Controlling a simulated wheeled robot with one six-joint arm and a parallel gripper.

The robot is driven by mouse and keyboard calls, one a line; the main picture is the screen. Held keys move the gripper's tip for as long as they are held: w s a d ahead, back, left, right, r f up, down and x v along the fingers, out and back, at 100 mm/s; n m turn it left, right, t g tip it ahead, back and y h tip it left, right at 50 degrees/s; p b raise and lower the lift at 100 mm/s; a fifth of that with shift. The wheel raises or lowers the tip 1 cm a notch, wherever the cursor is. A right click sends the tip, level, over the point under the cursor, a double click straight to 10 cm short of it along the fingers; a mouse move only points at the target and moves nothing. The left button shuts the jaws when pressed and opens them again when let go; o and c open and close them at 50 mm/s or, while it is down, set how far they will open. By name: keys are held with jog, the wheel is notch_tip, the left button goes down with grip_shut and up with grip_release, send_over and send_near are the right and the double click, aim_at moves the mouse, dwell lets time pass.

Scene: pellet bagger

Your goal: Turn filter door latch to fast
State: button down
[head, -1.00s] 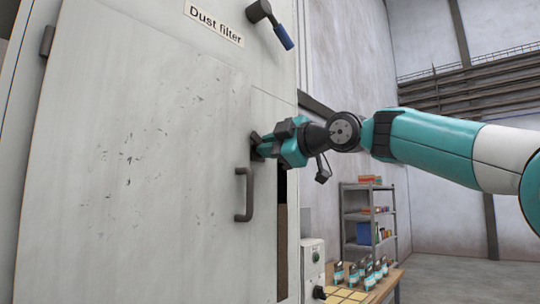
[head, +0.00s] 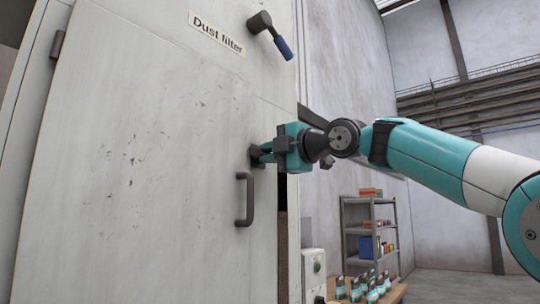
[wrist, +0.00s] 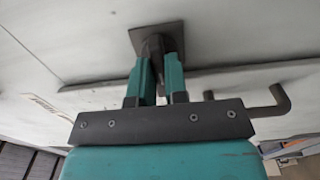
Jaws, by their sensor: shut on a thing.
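The filter door (head: 140,170) is a large, scuffed off-white panel under the "Dust filter" label (head: 216,33). Its latch (head: 256,157) is a small dark fitting near the door's right edge, mostly hidden by my gripper in the head view. In the wrist view the latch shows as a dark square plate (wrist: 157,36) with a stem running between my fingers. My gripper (head: 268,154), also in the wrist view (wrist: 157,75), is shut on the latch. How far the latch is turned cannot be told.
A grey door handle (head: 245,200) stands out just below the latch. A blue-gripped lever (head: 271,36) projects above. A control box (head: 314,265), a table with several bottles (head: 372,287) and a shelf unit (head: 370,235) stand to the right.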

dwell(0.3)
jog(key=c, duration=1.1)
grip_release()
jog(key=shift+c, duration=0.2)
jog(key=b+v, duration=0.6)
jog(key=v, duration=1.1)
jog(key=shift+s+b, duration=0.2)
jog(key=shift+b, duration=0.2)
jog(key=shift+d+f, duration=0.1)
jog(key=shift+d, duration=0.05)
